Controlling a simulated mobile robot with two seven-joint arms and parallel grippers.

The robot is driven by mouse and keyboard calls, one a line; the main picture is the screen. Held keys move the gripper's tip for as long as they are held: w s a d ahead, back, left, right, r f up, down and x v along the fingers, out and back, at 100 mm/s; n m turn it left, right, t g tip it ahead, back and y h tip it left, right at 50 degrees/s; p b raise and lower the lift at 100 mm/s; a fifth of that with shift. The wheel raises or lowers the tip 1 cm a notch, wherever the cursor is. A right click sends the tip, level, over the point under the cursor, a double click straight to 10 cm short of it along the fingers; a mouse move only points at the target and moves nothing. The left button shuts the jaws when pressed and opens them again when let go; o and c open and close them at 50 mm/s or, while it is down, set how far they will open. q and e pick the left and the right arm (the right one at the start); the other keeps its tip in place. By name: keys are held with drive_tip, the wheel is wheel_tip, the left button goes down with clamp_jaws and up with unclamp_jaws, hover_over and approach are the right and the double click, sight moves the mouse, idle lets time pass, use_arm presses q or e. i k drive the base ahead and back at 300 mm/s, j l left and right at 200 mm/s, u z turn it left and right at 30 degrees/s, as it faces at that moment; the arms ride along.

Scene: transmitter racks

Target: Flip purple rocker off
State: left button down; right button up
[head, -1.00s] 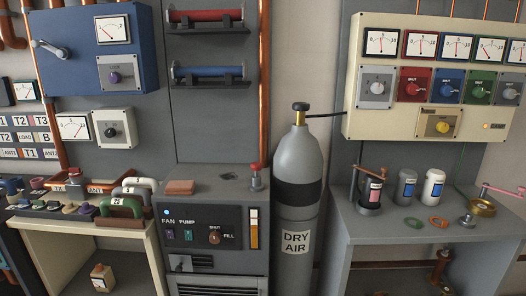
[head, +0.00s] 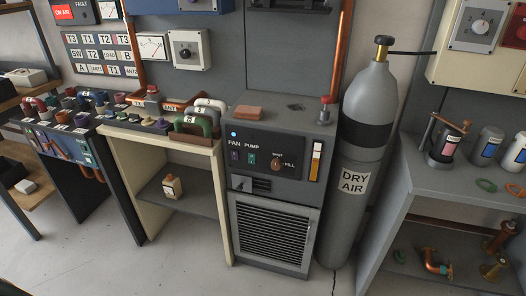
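A dark control panel (head: 270,162) is on the front of the grey cabinet in the middle of the head view. It carries two small rockers, a FAN rocker (head: 236,156) on the left and a PUMP rocker (head: 252,158) beside it. They are too small for me to tell which is purple or which way each is tipped. A blue-white lamp (head: 234,134) glows above the FAN label. Neither of my grippers is in view.
A brown SHUT/FILL knob (head: 279,163) and an orange-and-white gauge (head: 316,160) share the panel. A grey DRY AIR cylinder (head: 366,120) stands right of the cabinet. A cream bench (head: 150,141) with handles stands left. The floor (head: 180,268) in front is clear.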

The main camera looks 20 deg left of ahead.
sight(235, 153)
drive_tip(key=i+u, duration=0.1)
drive_tip(key=i, duration=1.1)
